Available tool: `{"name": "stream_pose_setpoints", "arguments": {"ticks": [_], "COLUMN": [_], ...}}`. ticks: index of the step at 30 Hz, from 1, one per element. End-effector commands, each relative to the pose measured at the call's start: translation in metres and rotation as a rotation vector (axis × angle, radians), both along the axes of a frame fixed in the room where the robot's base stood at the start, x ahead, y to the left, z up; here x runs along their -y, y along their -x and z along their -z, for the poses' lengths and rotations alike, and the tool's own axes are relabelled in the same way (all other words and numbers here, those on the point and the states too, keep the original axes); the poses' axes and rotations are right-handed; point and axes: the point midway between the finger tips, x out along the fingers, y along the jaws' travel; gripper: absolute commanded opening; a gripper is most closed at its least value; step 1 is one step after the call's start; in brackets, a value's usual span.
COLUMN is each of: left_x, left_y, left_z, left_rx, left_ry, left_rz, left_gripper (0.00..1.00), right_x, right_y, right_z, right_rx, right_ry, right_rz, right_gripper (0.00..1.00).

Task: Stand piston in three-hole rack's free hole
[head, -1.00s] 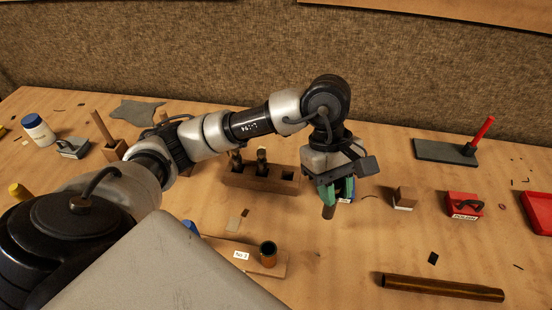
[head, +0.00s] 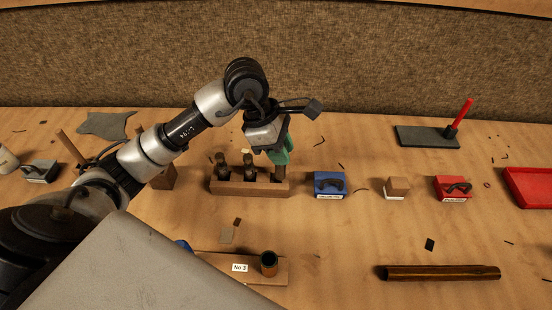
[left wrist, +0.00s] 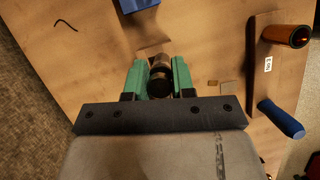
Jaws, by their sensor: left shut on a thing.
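The three-hole rack (head: 222,188) is a brown wooden block in the middle of the bench in the head view. Two dark pistons stand in it, one in the left hole (head: 221,163) and one in the middle hole (head: 248,165). My left gripper (head: 281,155), with green fingers, is over the rack's right end. It is shut on a dark piston (head: 279,174), which also shows between the fingers in the left wrist view (left wrist: 160,79). The piston is upright at the right hole; I cannot tell how deep its lower end sits. My right gripper is not in view.
A blue box (head: 330,186) stands close right of the rack, then a small wooden block (head: 397,187) and a red box (head: 453,189). In front are a No 3 wooden holder (head: 210,262) with a tube (head: 269,263) and a long brass tube (head: 440,273).

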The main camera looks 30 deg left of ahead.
Motion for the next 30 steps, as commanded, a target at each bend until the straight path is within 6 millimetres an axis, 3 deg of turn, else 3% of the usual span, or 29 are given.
{"name": "stream_pose_setpoints", "arguments": {"ticks": [5,15,26,27,30], "left_x": [-0.014,-0.015,-0.014,-0.014,-0.014], "left_y": [-0.006,-0.006,-0.006,-0.006,-0.006], "left_z": [0.009,0.049,0.053,0.053,0.052], "left_rx": [0.0,-0.001,0.002,0.002,0.001], "left_ry": [0.001,0.001,0.0,0.0,0.0], "left_rz": [-0.001,0.0,0.001,0.001,0.002], "left_gripper": [0.0,0.0,0.0,0.27,0.43], "right_x": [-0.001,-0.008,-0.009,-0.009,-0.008], "right_y": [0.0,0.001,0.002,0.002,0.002], "right_z": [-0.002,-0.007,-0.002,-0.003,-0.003], "right_rx": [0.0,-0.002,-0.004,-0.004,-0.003], "right_ry": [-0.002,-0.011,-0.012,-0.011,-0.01], "right_rz": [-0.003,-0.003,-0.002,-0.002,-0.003], "right_gripper": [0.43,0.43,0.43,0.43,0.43]}}
